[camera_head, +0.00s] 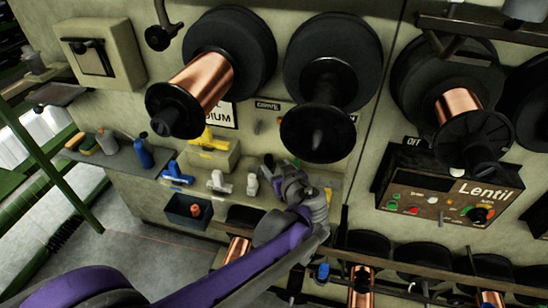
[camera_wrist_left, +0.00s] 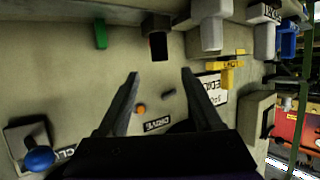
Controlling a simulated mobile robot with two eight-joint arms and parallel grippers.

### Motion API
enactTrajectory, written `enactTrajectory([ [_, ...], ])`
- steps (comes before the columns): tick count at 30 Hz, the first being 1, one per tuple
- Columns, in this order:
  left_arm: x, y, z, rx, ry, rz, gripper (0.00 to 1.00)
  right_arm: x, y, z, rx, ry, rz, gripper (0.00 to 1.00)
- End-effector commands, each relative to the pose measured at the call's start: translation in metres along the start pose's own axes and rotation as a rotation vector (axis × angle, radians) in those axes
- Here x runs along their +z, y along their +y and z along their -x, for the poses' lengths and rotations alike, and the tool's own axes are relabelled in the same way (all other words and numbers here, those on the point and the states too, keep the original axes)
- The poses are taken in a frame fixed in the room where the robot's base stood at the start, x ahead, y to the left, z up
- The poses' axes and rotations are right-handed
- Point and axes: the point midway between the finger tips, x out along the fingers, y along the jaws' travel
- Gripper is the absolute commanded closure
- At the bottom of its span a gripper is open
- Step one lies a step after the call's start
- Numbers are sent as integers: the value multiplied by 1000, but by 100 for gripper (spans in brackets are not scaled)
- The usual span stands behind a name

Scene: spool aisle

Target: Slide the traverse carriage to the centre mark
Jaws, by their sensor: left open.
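I cannot make out for certain which part is the traverse carriage, and no centre mark is readable. My left gripper (camera_head: 270,170) is at the grey machine panel, beside a row of small fittings. In the left wrist view, my left gripper (camera_wrist_left: 160,74) is open and nothing is between its fingers. My right gripper is not in view.
A yellow labelled piece (camera_wrist_left: 228,73) and a knob with a blue end (camera_wrist_left: 39,158) stick out from the panel. Large spools (camera_head: 331,62) overhang above the arm. A Lentil control box (camera_head: 445,200) is at right, and more spools (camera_head: 362,283) sit below.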

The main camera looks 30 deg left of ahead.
Motion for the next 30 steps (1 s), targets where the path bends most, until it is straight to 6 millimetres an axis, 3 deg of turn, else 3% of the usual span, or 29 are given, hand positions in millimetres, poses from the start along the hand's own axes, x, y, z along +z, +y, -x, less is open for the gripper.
enactTrajectory([
  [6,0,-1,-44,-3,0,0,33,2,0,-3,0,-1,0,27],
  [12,1,-1,-74,-3,-1,0,33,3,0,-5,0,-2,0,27],
  [18,0,-1,-86,0,-1,-1,33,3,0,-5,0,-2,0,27],
  [26,0,0,-87,0,-2,-1,33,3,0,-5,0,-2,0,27],
  [30,0,0,-87,0,-2,-2,58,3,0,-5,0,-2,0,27],
])
